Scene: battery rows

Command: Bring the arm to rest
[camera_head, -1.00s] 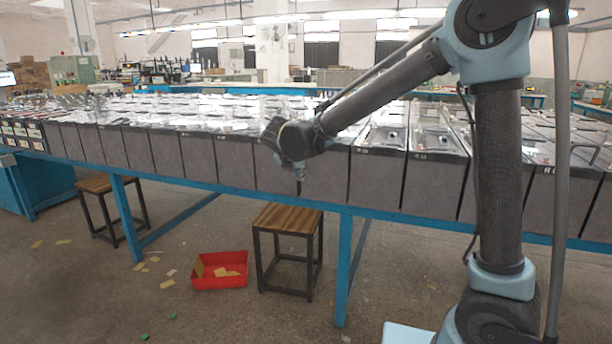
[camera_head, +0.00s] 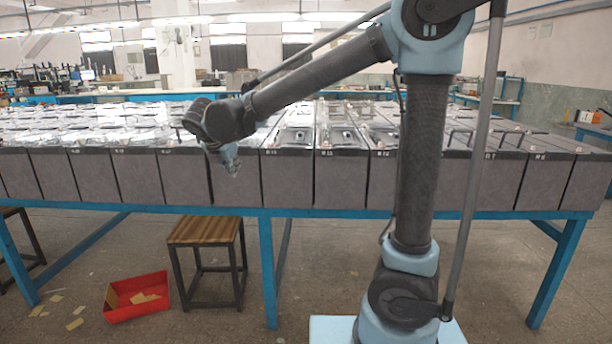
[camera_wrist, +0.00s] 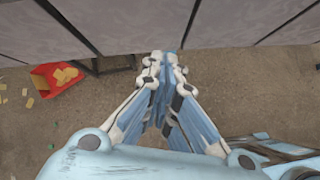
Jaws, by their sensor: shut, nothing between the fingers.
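My arm rises at the right of the head view and bends over to the left. My gripper (camera_head: 231,165) hangs at its end, pointing down in front of the grey battery fronts. In the wrist view my gripper (camera_wrist: 165,58) is shut, its fingertips together with nothing between them. I cannot tell the exact gap between gripper and batteries.
A row of grey batteries (camera_head: 288,180) stands on a blue-framed table (camera_head: 268,255). Paper scraps (camera_head: 75,323) lie on the floor.

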